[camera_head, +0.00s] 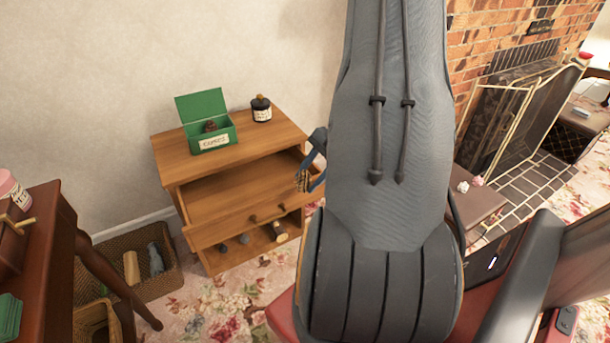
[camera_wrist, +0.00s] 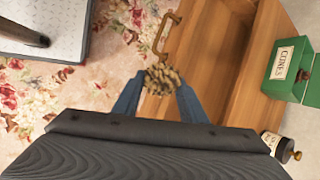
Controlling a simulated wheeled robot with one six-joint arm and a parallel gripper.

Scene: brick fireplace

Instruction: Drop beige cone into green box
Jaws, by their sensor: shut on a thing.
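My gripper (camera_head: 312,178) is shut on the beige cone (camera_head: 302,181), a scaly pine cone held at the fingertips. In the wrist view, the cone (camera_wrist: 162,78) sits between the two blue fingers of my gripper (camera_wrist: 158,90). The green box (camera_head: 193,146) stands on top of the wooden cabinet with its lid raised and a white label on its front. A dark brown cone-like thing shows inside it. The box (camera_wrist: 284,86) is at the right edge of the wrist view, partly cut off. My gripper is to the right of the box, beside the cabinet's right side.
The wooden cabinet (camera_head: 252,140) has an open drawer below its top. A dark jar (camera_head: 261,108) stands right of the box. A wicker basket (camera_head: 165,285) is on the floor at left. My arm hides the middle of the head view.

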